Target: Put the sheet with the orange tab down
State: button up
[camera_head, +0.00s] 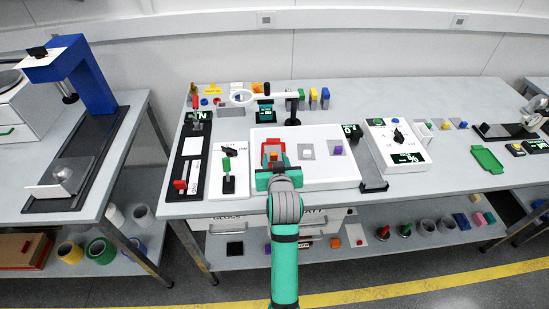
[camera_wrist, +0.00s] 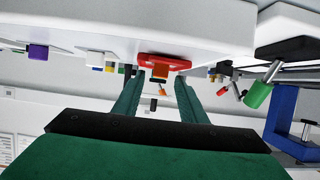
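A device with a dial (camera_head: 397,137) stands right of the panel. A lever fixture (camera_head: 229,170) and a black-based slide (camera_head: 188,176) stand left. The panel's front strip is bare.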

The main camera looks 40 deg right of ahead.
jog(key=v, duration=1)
jog(key=s+a+f+n+t+y, duration=0.15)
jog(key=s+a+f, duration=0.25)
jog(key=a+f, duration=0.4)
jog(key=s+a+f+n+t+y, duration=0.15)
jog(key=s+a+f, duration=0.4)
jog(key=a, duration=0.55)
jog(key=s+a+n+y, duration=0.1)
jog(key=s+a+y, duration=0.1)
jog(key=s+a, duration=0.4)
jog(key=s+a+r+n+y, duration=0.1)
jog(key=s+a, duration=0.5)
jog(key=s, duration=0.6)
jog(key=shift+s+a+n+t+y, duration=0.3)
jog(key=shift+s+n+t+y, duration=0.1)
jog(key=shift+n+y, duration=0.15)
